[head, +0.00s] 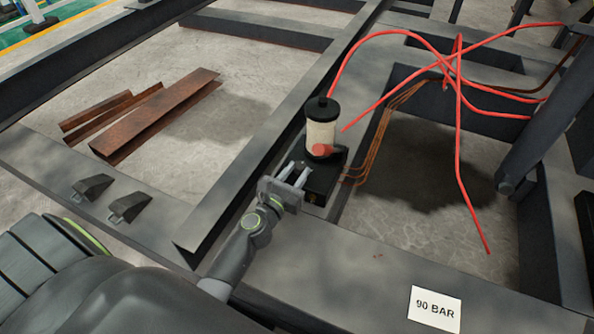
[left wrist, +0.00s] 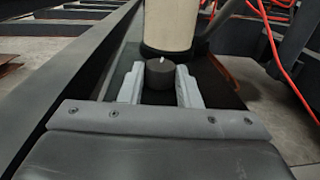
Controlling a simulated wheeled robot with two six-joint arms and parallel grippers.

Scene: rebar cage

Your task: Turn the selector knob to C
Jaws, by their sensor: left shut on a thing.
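The selector knob (left wrist: 160,74) is a dark round knob at the base of a pump-like unit (head: 320,130) with a cream cylinder and black cap. A short white mark on its top points toward the cylinder, slightly left of straight ahead in the left wrist view. My left gripper (head: 294,174) reaches the unit from the front. In the left wrist view its two pale fingers (left wrist: 160,88) lie on either side of the knob, shut on it. The knob is hidden in the head view. No position letters, C included, can be read. My right gripper is not in view.
A red round part (head: 321,151) sits on the front of the unit. Red hoses (head: 459,100) and thin copper lines (head: 385,120) run to its right. Dark steel beams frame it. A "90 BAR" card (head: 435,309) lies at front right. Rusty steel pieces (head: 150,115) lie left on concrete.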

